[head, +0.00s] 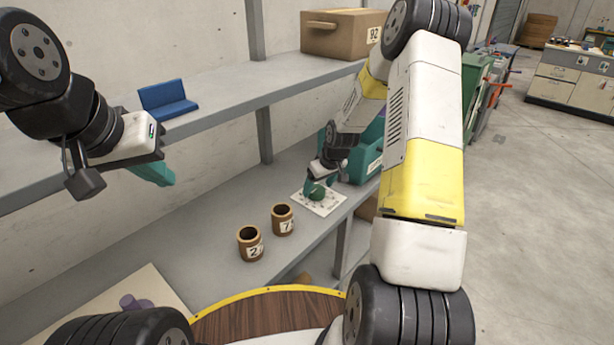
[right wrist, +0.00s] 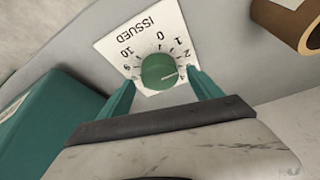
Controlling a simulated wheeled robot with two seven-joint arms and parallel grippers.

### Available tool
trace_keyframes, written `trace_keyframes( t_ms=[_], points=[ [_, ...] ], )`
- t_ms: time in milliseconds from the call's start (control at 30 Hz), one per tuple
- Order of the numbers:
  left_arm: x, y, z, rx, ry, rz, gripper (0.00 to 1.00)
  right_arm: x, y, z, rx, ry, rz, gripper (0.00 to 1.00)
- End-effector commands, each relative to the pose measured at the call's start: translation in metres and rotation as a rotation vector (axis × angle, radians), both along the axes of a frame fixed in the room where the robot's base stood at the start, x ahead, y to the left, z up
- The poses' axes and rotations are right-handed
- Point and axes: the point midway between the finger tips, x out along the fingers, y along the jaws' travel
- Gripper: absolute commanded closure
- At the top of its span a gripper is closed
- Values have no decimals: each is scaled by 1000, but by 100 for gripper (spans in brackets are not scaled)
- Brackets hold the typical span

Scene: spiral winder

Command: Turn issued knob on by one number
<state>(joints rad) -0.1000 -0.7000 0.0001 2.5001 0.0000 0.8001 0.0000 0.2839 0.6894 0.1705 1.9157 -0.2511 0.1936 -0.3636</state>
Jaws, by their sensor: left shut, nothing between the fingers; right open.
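The issued knob (head: 317,192) is round and green on a white dial plate (head: 327,208) lying on the lower shelf. In the right wrist view the knob (right wrist: 158,70) sits on the plate (right wrist: 118,45), which reads ISSUED, upside down, with 0, 1, 2, 9 and 10 visible. Its pale pointer line points right, just below the 2, toward a fingertip. My right gripper (right wrist: 162,80) is open, with teal fingers on either side of the knob; I cannot tell whether they touch it. My left gripper (head: 160,174) is shut and empty, away from the dial.
Two brown pots, labelled 2 (head: 250,243) and 7 (head: 282,219), stand on the lower shelf left of the dial. A teal machine (head: 362,163) stands beside it. The upper shelf holds a blue bracket (head: 167,99) and a cardboard box (head: 340,33).

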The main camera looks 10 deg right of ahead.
Motion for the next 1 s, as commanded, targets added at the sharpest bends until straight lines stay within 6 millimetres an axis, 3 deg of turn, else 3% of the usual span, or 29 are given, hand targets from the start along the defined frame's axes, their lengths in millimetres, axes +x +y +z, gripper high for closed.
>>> trace_keyframes(
  t_ms=[167,467,800,1000],
  points=[
    [0,0,0,0,0,0,100,6,3,-16,0,0,1,25],
    [0,0,0,0,0,0,100,7,3,-18,0,-1,0,25],
    [0,0,0,0,0,0,100,7,3,-18,0,0,0,88],
    [0,0,0,0,0,0,100,7,3,-18,0,0,-20,88]
  ],
)
